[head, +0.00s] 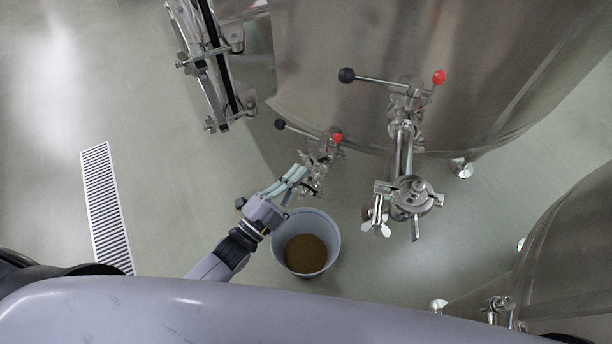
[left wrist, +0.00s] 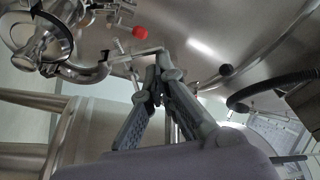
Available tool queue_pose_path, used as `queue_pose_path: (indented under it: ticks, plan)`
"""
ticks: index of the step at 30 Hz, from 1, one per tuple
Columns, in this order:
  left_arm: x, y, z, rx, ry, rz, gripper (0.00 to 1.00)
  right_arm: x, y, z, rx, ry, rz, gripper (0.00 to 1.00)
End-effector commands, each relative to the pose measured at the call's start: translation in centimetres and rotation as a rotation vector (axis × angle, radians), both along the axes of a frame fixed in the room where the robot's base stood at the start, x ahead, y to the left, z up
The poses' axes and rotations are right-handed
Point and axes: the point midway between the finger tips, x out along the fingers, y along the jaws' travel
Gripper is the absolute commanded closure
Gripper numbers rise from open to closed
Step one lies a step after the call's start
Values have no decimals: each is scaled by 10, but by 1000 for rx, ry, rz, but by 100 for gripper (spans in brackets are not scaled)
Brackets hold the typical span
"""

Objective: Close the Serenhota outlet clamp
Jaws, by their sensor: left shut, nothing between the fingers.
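A steel outlet with a valve and clamp fittings (head: 318,182) sticks out low from the large vat. No name label is readable, so I cannot tell which outlet is Serenhota. My left gripper (head: 303,172) is shut and empty, right beside these fittings; contact cannot be told. In the left wrist view, the fingers (left wrist: 156,76) come together close to a thin metal rod (left wrist: 136,56), with a clamp ring (left wrist: 40,40) at upper left. A second, larger outlet pipe to the right carries a round clamp with a wing nut (head: 412,195). My right gripper is not in view.
A bucket (head: 331,222) with brown contents stands under the outlet, close to my left arm. Valve handles with black (head: 346,75) and red (head: 438,77) knobs project from the vat (head: 370,40). A second vat (head: 575,255) stands at right. A floor drain (head: 105,210) lies at left.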

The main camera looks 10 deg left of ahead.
Motion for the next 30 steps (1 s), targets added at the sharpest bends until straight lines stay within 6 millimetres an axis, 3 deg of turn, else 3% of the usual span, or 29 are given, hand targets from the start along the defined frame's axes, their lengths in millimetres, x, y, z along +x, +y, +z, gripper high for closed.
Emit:
queue_pose_path:
  ticks: [3, 17, 30]
  plan:
    - [3, 11, -12, -107, 31, 1, 100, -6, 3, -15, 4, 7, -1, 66]
    - [13, 45, -42, -503, 143, 1, 100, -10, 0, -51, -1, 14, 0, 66]
    - [17, 56, -62, -491, 141, 0, 100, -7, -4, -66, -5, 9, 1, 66]
